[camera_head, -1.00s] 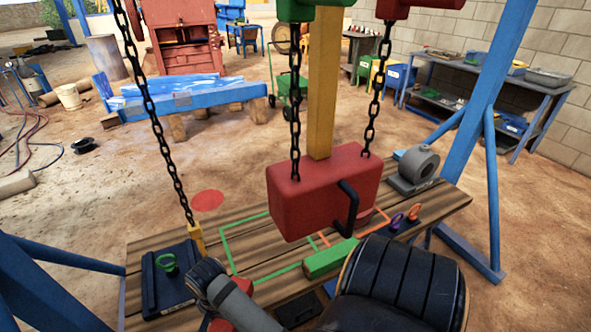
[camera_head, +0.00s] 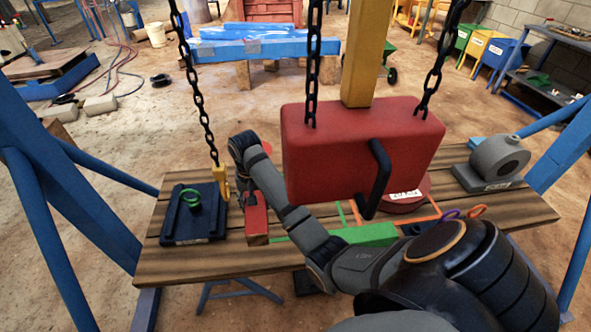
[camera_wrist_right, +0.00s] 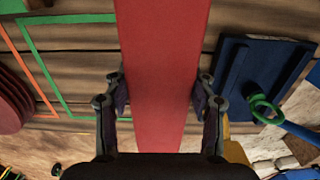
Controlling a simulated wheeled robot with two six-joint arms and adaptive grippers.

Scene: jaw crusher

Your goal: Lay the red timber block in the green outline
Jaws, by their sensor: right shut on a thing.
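The red timber block (camera_head: 257,222) is a long bar over the plank table, right of the blue plate. My right gripper (camera_head: 250,190) is shut on it. In the wrist view, the fingers of my right gripper (camera_wrist_right: 160,98) press on both sides of the red timber block (camera_wrist_right: 162,65), which runs away from me. The green outline (camera_head: 342,214) is partly hidden by my arm and the hanging red block. In the wrist view, the green outline (camera_wrist_right: 48,82) lies left of the bar. I cannot tell whether the bar touches the planks. My left gripper is not in view.
A big red block (camera_head: 345,150) with a black handle hangs on chains over the table (camera_head: 170,268). A green block (camera_head: 370,235) lies behind my forearm. The blue plate (camera_head: 180,237) is left, a red disc (camera_head: 405,197) and a grey machine part (camera_head: 495,160) are right.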

